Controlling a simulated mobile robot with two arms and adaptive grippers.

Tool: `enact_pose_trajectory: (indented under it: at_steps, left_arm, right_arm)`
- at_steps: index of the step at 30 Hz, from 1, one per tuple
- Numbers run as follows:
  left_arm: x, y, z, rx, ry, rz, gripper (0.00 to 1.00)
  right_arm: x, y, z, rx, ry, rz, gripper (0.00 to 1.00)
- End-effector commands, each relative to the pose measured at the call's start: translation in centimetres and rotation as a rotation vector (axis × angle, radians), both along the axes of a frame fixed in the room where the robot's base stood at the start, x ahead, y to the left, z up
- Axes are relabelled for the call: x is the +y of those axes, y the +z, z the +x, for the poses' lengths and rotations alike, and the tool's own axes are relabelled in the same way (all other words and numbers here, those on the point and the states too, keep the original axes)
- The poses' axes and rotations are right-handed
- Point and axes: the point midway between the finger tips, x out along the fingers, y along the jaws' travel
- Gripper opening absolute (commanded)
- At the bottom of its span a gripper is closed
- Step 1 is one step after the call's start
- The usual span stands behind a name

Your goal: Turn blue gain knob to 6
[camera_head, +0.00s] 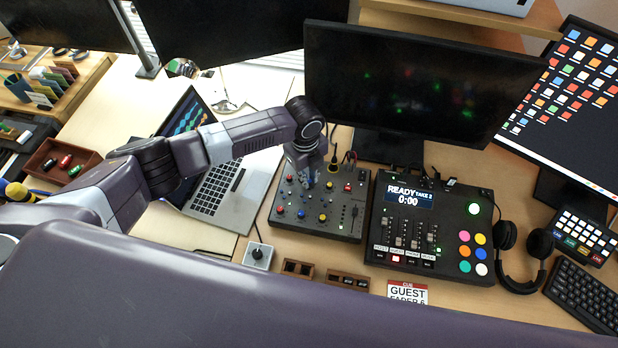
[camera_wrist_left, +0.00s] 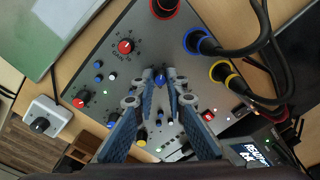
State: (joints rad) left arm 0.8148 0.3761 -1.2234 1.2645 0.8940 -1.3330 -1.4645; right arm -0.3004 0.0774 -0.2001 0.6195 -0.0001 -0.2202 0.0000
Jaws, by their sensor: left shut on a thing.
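The audio mixer (camera_head: 342,222) lies on the desk with rows of small coloured knobs. My left gripper (camera_head: 308,178) points down over its upper left part. In the left wrist view, the fingertips close around a blue knob (camera_wrist_left: 160,81); only part of its top shows between them, and its pointer and scale are not readable. A red knob (camera_wrist_left: 125,46) with a printed gain scale stands apart from the fingers. The fingers hide part of the panel below the blue knob. My right gripper is not in view.
Thick cables with a blue-ringed plug (camera_wrist_left: 196,40) and a yellow-ringed plug (camera_wrist_left: 222,71) rise from the panel beside the gripper. A fader console (camera_head: 375,235) sits right of the mixer, a laptop (camera_head: 232,190) left. A monitor (camera_head: 400,85) stands behind.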

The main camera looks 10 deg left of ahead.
Motion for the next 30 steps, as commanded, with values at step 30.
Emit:
enact_pose_trajectory:
  at_steps: [30]
  left_arm:
    - [0.1, 0.2, 0.5, -0.008, -0.914, 0.002, 0.0]
  right_arm:
    - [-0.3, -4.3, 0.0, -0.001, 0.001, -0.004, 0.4]
